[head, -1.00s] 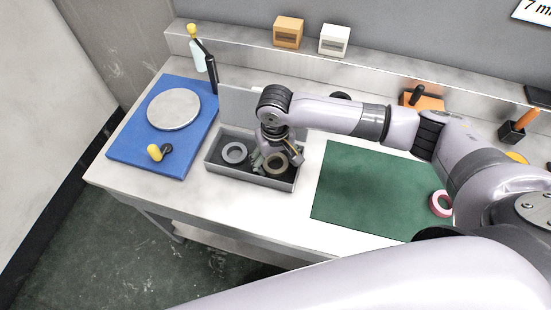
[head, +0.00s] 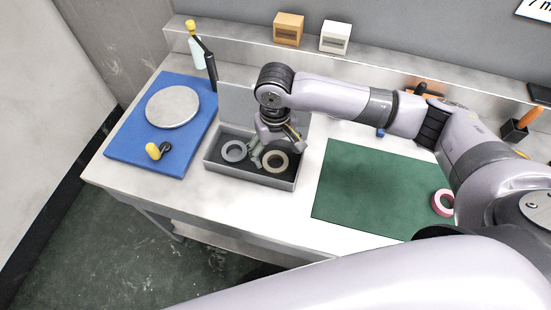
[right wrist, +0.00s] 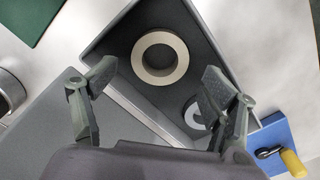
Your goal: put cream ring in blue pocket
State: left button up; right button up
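The cream ring (head: 275,171) lies flat in the right part of a grey open box (head: 249,176) with a dark floor. It also shows in the right wrist view (right wrist: 160,36), lying beyond the fingertips. My right gripper (right wrist: 155,92) is open and empty, its two fingers spread wide above the box. In the head view my right gripper (head: 275,152) hangs over the box, close to the cream ring's far side. I cannot make out a blue pocket; a blue board (head: 125,143) lies left of the box. My left gripper is out of view.
A grey ring (head: 226,151) lies in the box's left part. The box's grey lid (head: 236,102) stands open behind. A round grey plate (head: 172,107) and a yellow-black piece (head: 153,151) lie on the blue board. A green mat (head: 365,190) and pink ring (head: 436,204) are right.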

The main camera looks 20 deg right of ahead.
notch_tip(320, 180, up, 8)
jog(key=shift+r, duration=0.25)
